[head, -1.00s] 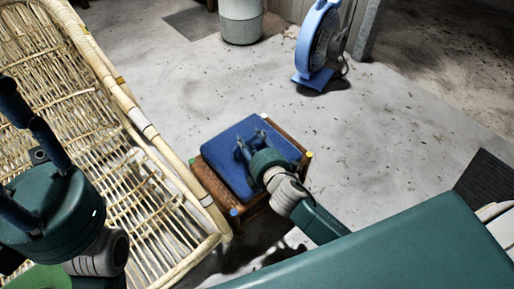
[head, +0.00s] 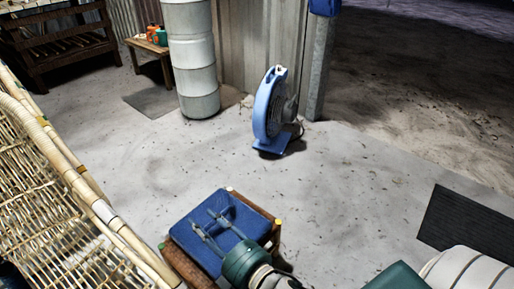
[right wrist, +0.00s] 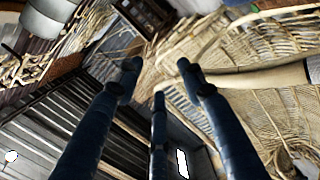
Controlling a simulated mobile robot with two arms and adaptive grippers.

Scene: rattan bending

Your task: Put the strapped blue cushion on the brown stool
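The blue cushion (head: 184,234) lies flat on the brown stool (head: 180,264), low in the head view. Strips of the stool's woven top and frame show at its left and right edges. No strap can be made out on the cushion. My right gripper (head: 202,217) is over the cushion with its fingers spread; whether they touch it I cannot tell. In the right wrist view the fingers (right wrist: 160,85) stand apart with nothing between them. Of my left gripper, at most a dark bit shows in the head view's lower left corner.
A rattan frame (head: 60,200) stands close left of the stool. A blue fan (head: 268,112) and a pale drum (head: 193,60) stand farther back. A small wooden table (head: 152,62) is beyond. Open concrete floor lies behind and right of the stool, with a dark mat (head: 468,225) at right.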

